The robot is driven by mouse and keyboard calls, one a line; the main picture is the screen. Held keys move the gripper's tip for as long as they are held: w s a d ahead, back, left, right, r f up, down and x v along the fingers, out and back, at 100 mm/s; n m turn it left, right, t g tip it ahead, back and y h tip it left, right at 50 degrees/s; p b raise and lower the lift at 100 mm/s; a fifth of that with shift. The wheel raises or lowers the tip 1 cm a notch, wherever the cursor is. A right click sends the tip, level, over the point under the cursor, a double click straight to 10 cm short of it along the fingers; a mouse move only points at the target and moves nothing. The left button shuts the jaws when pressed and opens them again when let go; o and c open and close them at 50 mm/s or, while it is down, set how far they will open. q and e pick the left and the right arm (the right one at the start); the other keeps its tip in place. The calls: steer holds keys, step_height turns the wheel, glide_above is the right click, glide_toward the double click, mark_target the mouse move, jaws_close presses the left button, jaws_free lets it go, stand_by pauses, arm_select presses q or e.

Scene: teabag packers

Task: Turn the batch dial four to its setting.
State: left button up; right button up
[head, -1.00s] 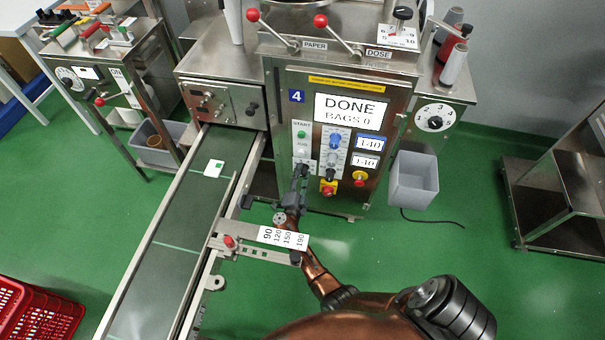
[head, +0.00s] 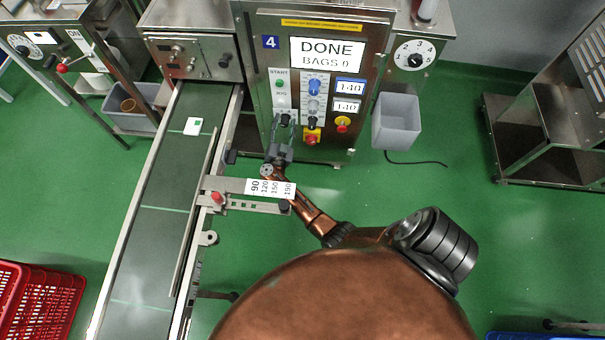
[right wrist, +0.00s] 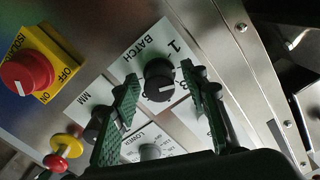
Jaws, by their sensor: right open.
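The batch dial (right wrist: 158,80) is a black knob with a white line, on a white plate marked BATCH, in the right wrist view. A 1 shows beyond it; other numerals are partly hidden by a finger. My right gripper (right wrist: 160,75) is open, with one green-padded finger on each side of the dial. I cannot tell whether the pads touch it. In the head view the right gripper (head: 282,128) is at the lower left of machine four's panel (head: 264,85), and its fingers partly hide the dial. My left gripper is not in view.
A black MM knob (right wrist: 97,128) is close beside the left finger. A red isolator knob (right wrist: 25,73) and a red-and-yellow button (right wrist: 66,146) are further left.

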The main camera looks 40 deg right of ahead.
steer(key=shift+f+n, duration=0.1)
steer(key=shift+n, duration=0.9)
steer(key=p+v, duration=0.3)
steer(key=v, duration=0.5)
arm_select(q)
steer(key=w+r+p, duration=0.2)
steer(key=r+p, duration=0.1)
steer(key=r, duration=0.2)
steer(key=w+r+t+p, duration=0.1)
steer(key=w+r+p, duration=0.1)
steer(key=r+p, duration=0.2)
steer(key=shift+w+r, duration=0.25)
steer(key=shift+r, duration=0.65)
arm_select(e)
steer(key=s+a+f+n+y, duration=0.3)
steer(key=s+f+n+y, duration=0.2)
steer(key=s+f, duration=0.4)
steer(key=s+a+f+n+y, duration=0.4)
steer(key=s+f+n+y, duration=0.2)
steer(key=s+f, duration=0.4)
steer(key=shift+s+a+f+y, duration=0.2)
steer(key=shift+s+f+y, duration=0.2)
steer(key=shift+y, duration=0.2)
steer(key=shift+s, duration=0.1)
